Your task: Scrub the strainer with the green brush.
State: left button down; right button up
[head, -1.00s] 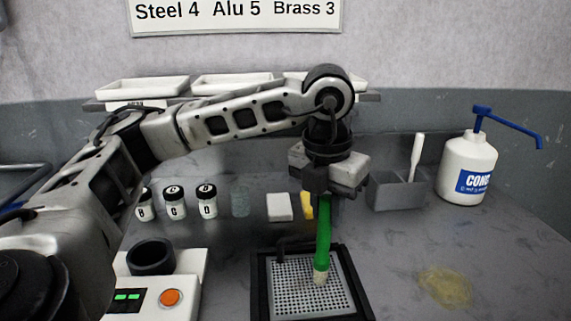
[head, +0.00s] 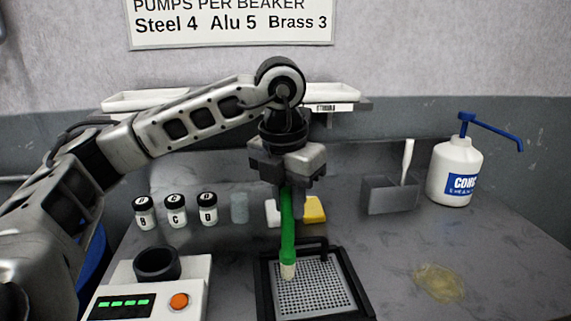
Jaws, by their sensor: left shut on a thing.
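The green brush (head: 287,238) hangs upright from my left gripper (head: 286,184), which is shut on its upper part. Its pale bristle end points down at the left part of the strainer (head: 325,284), a perforated light plate in a black frame. The bristle tip appears at the plate's surface; I cannot tell for sure whether it touches. My right gripper is not in view.
Lidded jars (head: 176,212), a translucent cup (head: 240,207) and a yellow block (head: 314,210) stand behind. A grey holder (head: 389,195) and pump bottle (head: 454,172) are at right. A control box (head: 150,296) is at left. A yellowish stain (head: 438,283) marks the table.

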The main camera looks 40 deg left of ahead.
pick_arm(q)
jog(key=shift+r+p, duration=1.7)
jog(key=shift+r, duration=0.9)
